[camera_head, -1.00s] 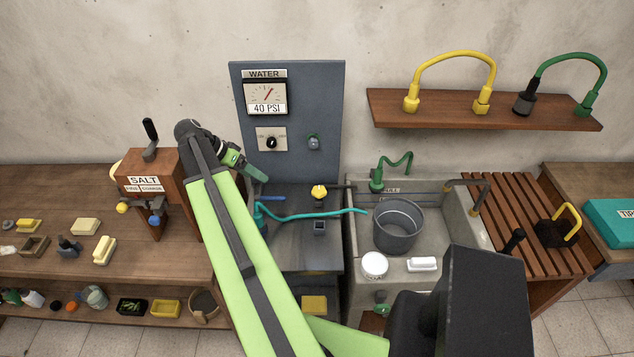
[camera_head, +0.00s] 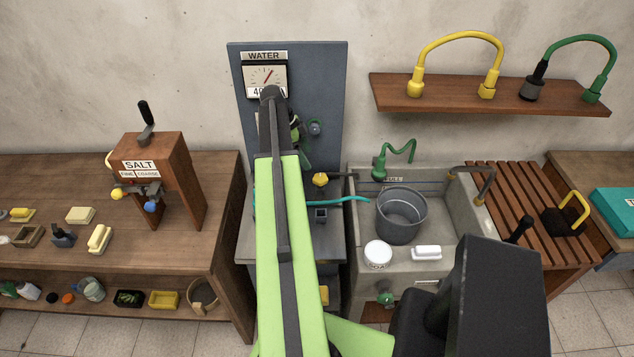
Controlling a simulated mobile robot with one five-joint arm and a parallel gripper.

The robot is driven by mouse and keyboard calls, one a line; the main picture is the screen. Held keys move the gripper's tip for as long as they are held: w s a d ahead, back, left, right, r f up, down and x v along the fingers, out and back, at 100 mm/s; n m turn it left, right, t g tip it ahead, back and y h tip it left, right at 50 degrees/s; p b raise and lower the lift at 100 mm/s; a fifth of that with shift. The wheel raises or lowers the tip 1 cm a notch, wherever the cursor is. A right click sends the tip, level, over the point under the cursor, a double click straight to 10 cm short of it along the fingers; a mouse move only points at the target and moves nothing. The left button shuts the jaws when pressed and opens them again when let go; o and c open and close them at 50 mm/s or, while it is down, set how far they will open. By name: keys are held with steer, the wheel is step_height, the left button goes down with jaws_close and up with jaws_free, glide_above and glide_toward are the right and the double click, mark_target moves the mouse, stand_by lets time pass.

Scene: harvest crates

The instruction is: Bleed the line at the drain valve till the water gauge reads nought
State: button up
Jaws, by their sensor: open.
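The water gauge (camera_head: 265,77) is on the upper part of the grey-blue panel (camera_head: 335,85). Its needle leans up and right, away from the left end of the dial; my arm partly covers the PSI label below. I cannot tell for sure that this knob is the drain valve. My gripper (camera_head: 304,158) is open in front of the panel, above and left of the yellow knob, partly hidden by my arm, with nothing visible in it.
A small round knob (camera_head: 315,128) is on the panel, right of my gripper. A salt dispenser (camera_head: 155,177) stands on the left bench. Yellow and green hoses stand on the wall shelf (camera_head: 450,99).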

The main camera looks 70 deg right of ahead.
mark_target(319, 177)
steer(key=b+x, duration=0.8)
steer(key=x, duration=0.3)
steer(key=shift+r, duration=0.1)
steer(key=shift+c, duration=0.4)
